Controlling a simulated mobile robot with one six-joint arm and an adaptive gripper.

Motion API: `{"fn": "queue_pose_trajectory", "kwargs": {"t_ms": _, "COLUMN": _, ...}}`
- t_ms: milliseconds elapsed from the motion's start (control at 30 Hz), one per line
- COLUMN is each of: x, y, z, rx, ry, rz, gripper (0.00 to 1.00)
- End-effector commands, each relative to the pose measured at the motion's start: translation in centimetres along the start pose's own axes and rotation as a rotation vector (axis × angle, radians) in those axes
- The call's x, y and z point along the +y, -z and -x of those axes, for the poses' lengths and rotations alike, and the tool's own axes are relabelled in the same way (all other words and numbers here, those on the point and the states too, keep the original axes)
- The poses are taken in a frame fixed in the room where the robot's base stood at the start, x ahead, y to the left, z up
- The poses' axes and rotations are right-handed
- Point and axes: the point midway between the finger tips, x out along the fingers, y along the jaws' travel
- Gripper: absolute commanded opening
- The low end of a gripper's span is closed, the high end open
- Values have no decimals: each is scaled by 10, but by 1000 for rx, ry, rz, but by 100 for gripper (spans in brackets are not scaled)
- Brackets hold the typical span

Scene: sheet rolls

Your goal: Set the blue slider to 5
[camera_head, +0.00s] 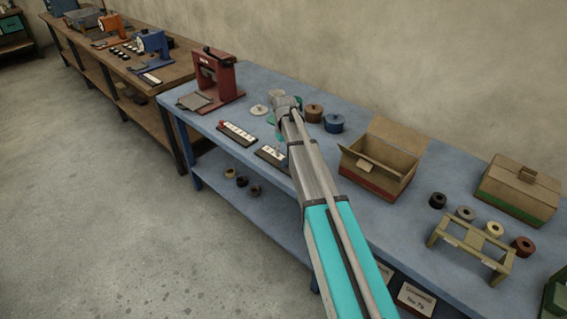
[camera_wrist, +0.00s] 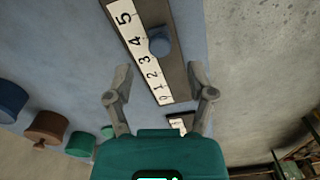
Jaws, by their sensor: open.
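In the wrist view the blue slider knob (camera_wrist: 159,41) stands on a dark board beside a white number scale (camera_wrist: 136,40) marked 0 to 5. The knob is alongside the stretch between 3 and 4, with 5 at the far upper end. My gripper (camera_wrist: 160,78) is open and empty, its fingers apart near the low-number end of the scale, with the knob beyond the tips. In the head view my gripper is mostly hidden by my arm. Two scale boards, one with a red knob (camera_head: 222,124) and another (camera_head: 272,156), lie left of the arm.
A red press (camera_head: 217,78) stands left on the blue table (camera_head: 215,145). Brown (camera_head: 314,113) and blue (camera_head: 334,123) rolls stand right of my gripper. An open cardboard box (camera_head: 380,160) and an olive stand (camera_head: 472,243) are farther right.

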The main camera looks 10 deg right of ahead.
Motion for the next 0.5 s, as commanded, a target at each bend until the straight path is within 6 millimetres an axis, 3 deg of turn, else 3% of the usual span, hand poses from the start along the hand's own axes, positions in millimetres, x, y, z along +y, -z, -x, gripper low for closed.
{"fn": "queue_pose_trajectory", "kwargs": {"t_ms": 200, "x": 0, "y": 0, "z": -21, "rx": 0, "ry": 0, "rz": 0, "gripper": 70}}
{"fn": "queue_pose_trajectory", "kwargs": {"t_ms": 500, "x": 0, "y": 0, "z": -37, "rx": 0, "ry": 0, "rz": 0, "gripper": 70}}
